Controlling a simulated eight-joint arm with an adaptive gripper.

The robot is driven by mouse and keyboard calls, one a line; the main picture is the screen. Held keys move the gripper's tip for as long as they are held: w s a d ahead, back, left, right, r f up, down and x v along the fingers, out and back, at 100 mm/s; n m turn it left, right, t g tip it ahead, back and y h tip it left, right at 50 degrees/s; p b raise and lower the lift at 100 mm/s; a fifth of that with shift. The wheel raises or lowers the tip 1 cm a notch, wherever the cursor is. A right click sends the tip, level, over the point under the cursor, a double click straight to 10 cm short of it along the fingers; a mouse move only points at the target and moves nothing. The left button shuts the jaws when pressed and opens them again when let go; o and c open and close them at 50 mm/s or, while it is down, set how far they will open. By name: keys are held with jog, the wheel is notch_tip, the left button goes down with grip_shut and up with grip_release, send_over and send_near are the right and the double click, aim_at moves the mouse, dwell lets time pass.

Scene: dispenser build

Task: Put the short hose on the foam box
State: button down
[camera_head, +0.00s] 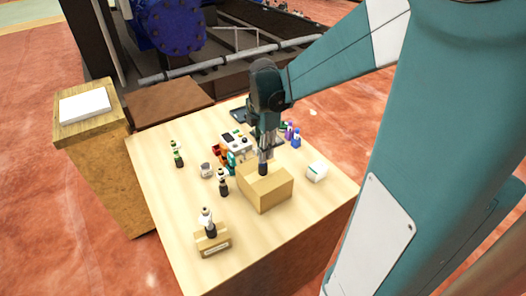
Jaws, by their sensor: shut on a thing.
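My gripper (264,152) points down over the open tan cardboard box (268,194) near the middle of the table. It is shut on a small dark piece (263,169) at its tip. The piece is too small to tell if it is the short hose. It overlaps the box's opening in the picture; I cannot tell if it is inside or above. A flat white block (84,106) lies on a wooden stand at the left. I cannot tell which one is the foam box.
The pale wooden table (165,215) also holds dark bottles (223,187), a small tan holder with a bottle (213,243), a grey cup (206,170), a white device (236,142) and purple and blue bottles (293,134). The table's front right is clear. A wooden stand (105,160) is at left.

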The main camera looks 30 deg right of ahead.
jog(key=c, duration=2.3)
grip_release()
jog(key=shift+o, duration=0.2)
jog(key=shift+r, duration=0.2)
jog(key=shift+r, duration=5.95)
jog(key=shift+s+a+m, duration=0.3)
jog(key=shift+a+m, duration=0.1)
jog(key=shift+a, duration=0.15)
jog(key=s+a+f+m+t, duration=0.2)
jog(key=s+a+m+t, duration=0.5)
jog(key=s+a+m, duration=0.6)
jog(key=shift+s+a+f+m, duration=0.25)
jog(key=shift+s+a+m, duration=0.05)
jog(key=shift+a+m, duration=1.9)
